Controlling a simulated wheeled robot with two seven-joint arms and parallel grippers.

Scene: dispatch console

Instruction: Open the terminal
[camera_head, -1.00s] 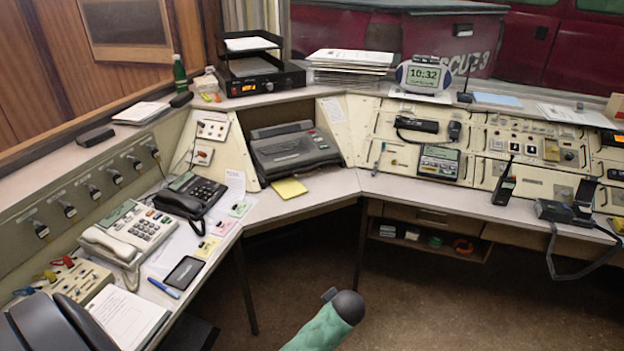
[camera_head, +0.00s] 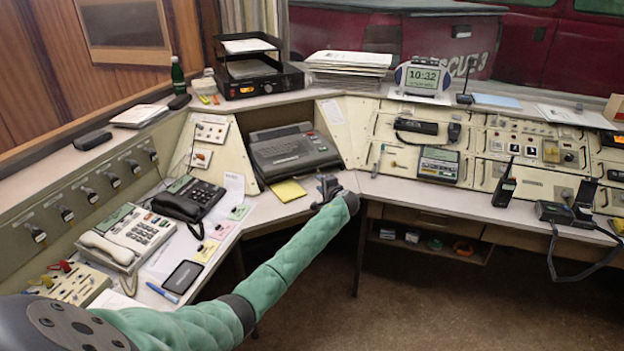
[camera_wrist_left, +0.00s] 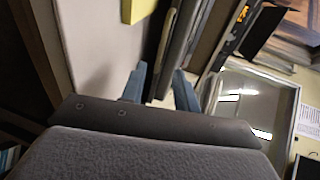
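My right gripper is not in view.
A yellow note (camera_head: 288,191) lies on the desk in front of the terminal. A black phone (camera_head: 190,199) and a white phone (camera_head: 128,236) are to the left. A radio panel (camera_head: 420,140) stands to the right. The floor (camera_head: 420,300) below is clear.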

